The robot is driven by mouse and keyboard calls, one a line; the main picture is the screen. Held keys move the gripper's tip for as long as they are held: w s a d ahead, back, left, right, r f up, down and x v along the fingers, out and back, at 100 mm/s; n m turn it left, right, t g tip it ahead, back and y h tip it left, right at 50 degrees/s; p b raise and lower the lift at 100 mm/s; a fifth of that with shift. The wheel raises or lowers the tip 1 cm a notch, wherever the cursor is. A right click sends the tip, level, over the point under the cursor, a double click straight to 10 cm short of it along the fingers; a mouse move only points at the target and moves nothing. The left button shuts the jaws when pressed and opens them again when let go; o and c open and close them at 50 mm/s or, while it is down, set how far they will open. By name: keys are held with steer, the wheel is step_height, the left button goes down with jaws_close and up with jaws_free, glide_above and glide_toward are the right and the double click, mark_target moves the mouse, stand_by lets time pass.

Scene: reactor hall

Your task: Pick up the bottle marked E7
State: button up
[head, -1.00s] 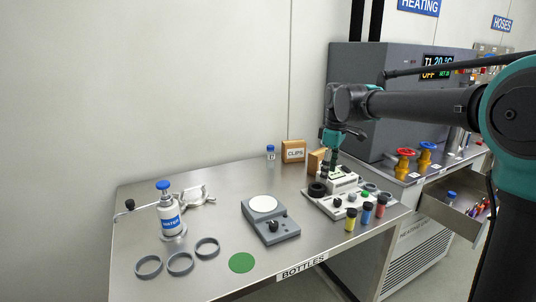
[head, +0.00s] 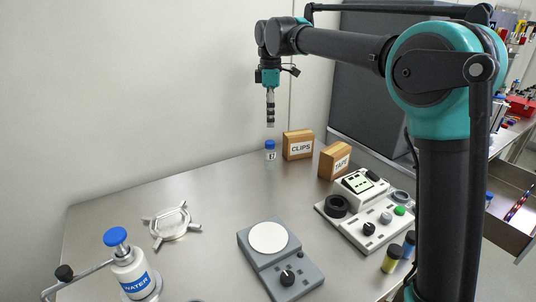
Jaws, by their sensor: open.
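The bottle marked E7 (head: 270,152) is small, with a blue cap and a white label. It stands upright at the back of the metal table, left of the clips box. My gripper (head: 270,122) points down in the air and shows just above the bottle in the picture. A gap shows between the fingertips and the blue cap, and the bottle is not held. My gripper is open and empty, though the finger spacing is hard to see from this side.
The clips box (head: 299,145) stands close to the bottle's right, with the tape box (head: 335,161) beyond. A scale (head: 257,258), a white device (head: 355,186), a metal clamp (head: 172,224) and a water bottle (head: 133,274) stand nearer. Table left of the bottle is clear.

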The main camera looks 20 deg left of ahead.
mark_target(270, 156)
step_height(270, 156, down, 16)
steer(key=shift+f, duration=0.15)
stand_by(0.5)
steer(key=c, duration=1.1)
steer(key=shift+o, duration=0.2)
